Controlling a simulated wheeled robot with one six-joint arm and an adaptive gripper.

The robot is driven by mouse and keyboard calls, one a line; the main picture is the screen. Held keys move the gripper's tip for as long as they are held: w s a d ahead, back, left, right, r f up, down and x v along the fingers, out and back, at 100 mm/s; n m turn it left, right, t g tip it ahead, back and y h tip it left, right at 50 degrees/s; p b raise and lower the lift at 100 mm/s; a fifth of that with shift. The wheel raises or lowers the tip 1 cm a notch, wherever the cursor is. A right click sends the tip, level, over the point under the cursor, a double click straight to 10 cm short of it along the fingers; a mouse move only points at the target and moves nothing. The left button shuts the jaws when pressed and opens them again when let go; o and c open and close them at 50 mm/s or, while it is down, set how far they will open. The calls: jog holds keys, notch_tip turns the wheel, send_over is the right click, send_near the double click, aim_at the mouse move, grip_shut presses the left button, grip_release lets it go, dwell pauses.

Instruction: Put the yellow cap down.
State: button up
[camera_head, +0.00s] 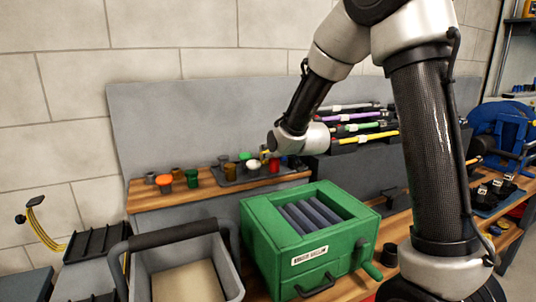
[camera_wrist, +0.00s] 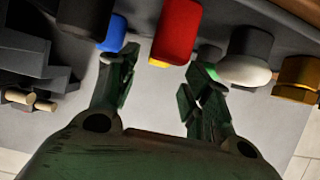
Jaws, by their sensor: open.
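My gripper (camera_wrist: 162,65) is open in the wrist view, its two dark green fingers apart with nothing clamped between them. A red piece (camera_wrist: 177,28) stands just beyond the fingertips, and a thin yellow strip (camera_wrist: 158,63) shows at its lower edge. A gold-yellow faceted piece (camera_wrist: 298,80) is at the right of the wrist view, outside the fingers. I cannot tell which of these yellow parts is the yellow cap. In the head view a small yellow piece (camera_head: 264,149) shows by my wrist, above a red piece (camera_head: 274,165); my fingers are hidden there.
Close to the fingers are a blue piece (camera_wrist: 112,33) and a dark piece with a white end (camera_wrist: 247,58). In the head view a grey tray (camera_head: 243,180) sits on the wooden shelf (camera_head: 150,198). A green box (camera_head: 262,240) stands in front; coloured brushes (camera_head: 367,126) lie at right.

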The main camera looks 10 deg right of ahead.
jog(key=s+d+r+g, duration=0.1)
jog(key=s+d, duration=0.3)
jog(key=s, duration=0.9)
jog(key=s+d+r+m+g+h, duration=0.1)
jog(key=s+d+g, duration=0.3)
jog(key=s, duration=1)
jog(key=s+d+r+m+g+h, duration=0.1)
jog(key=s+d+r+g, duration=0.2)
jog(key=s, duration=1.1)
jog(key=d, duration=0.3)
jog(key=shift+r, duration=0.25)
